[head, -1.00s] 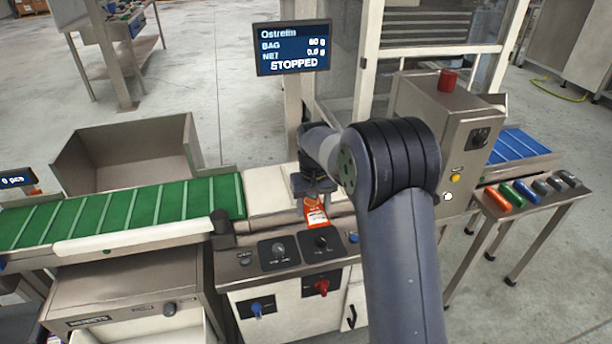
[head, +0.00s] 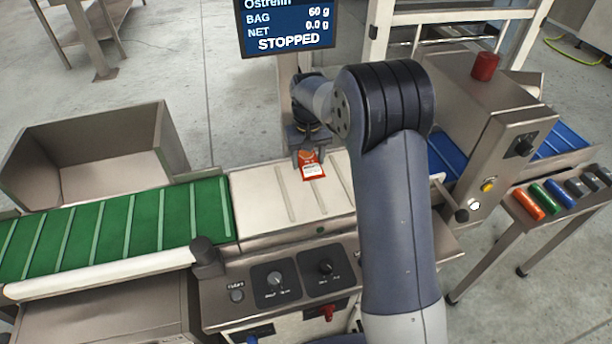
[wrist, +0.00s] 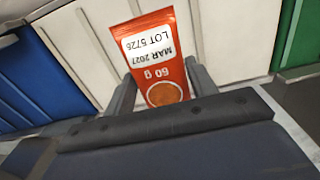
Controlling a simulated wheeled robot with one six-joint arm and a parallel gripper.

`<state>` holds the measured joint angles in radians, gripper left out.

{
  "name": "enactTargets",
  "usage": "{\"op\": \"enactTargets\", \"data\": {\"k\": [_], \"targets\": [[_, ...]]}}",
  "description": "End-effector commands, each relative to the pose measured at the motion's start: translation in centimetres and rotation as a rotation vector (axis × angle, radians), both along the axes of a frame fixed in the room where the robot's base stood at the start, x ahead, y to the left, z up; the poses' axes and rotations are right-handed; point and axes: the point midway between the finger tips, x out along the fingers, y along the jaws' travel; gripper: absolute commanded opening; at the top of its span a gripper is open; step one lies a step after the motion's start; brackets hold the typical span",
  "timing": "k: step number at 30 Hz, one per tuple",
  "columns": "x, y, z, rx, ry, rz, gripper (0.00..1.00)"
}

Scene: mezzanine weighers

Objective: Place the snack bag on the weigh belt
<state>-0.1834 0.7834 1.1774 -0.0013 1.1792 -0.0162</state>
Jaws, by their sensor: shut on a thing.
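The snack bag (head: 311,169) is orange-red with a white label and hangs from my gripper (head: 307,152) over the far part of the cream weigh belt (head: 261,206). In the wrist view the bag (wrist: 157,62) shows "MAR 2027", "LOT 5726" and "60 g", with its lower end between the two fingers of my gripper (wrist: 163,88). The fingers are shut on it. The cream belt (wrist: 84,37) lies behind the bag there. I cannot tell whether the bag touches the belt. The display (head: 287,26) reads BAG 60 g, NET 0.0 g, STOPPED.
A green belt (head: 110,225) adjoins on the left, a blue belt (head: 447,158) on the right by a steel cabinet (head: 490,110). A steel bin (head: 90,150) stands behind the green belt. A control panel (head: 300,282) with knobs lies in front. Coloured items lie on a right-hand stand (head: 548,207).

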Motion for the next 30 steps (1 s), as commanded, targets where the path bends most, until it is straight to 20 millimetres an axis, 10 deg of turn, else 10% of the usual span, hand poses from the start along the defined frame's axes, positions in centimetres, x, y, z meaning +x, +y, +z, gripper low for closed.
{"op": "enactTargets", "data": {"k": [20,30], "targets": [[-0.1,0.0,-9.2,-0.001,0.004,0.000,0.31],[0.0,0.0,-9.8,0.000,0.001,0.000,0.31]]}}
